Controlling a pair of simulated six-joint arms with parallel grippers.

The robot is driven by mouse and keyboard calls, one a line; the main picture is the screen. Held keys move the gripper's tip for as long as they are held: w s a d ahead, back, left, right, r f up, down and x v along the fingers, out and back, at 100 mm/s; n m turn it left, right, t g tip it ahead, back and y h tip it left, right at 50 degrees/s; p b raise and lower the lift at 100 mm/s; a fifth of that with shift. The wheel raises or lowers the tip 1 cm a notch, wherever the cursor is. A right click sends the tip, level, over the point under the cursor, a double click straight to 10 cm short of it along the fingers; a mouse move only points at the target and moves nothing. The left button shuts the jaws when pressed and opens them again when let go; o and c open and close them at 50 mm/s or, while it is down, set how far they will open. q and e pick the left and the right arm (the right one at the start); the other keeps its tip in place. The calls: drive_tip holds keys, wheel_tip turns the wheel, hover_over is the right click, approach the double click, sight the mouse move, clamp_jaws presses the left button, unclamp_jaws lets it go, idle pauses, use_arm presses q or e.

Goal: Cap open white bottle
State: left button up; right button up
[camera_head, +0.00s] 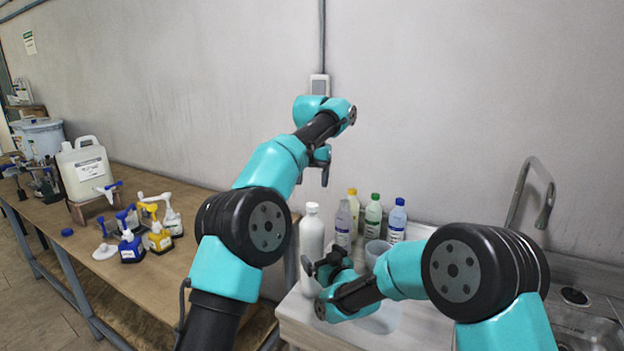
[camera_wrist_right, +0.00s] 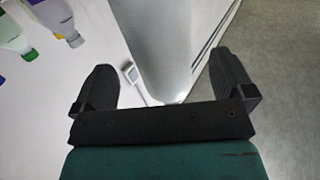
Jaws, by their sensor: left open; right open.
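A tall plain white bottle (camera_head: 311,238) stands at the left end of the pale counter. Its narrow top is white, and I cannot tell whether that is a cap or a bare neck. My right gripper (camera_head: 318,279) is open at the bottle's lower part, close to its right side. In the right wrist view its fingers (camera_wrist_right: 172,92) are spread, with a large pale tapering shape (camera_wrist_right: 172,45) between them, probably this bottle. Contact is not clear. My left gripper (camera_head: 324,168) is open and empty, high above the counter near the wall.
A sink tap (camera_head: 532,190) is at the right. The wooden bench (camera_head: 150,295) holds pump bottles (camera_head: 131,245) and a large jug (camera_head: 85,168).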

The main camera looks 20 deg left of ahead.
drive_tip(key=v, duration=1.1)
drive_tip(key=shift+s+d, duration=0.15)
drive_tip(key=shift+s, duration=0.05)
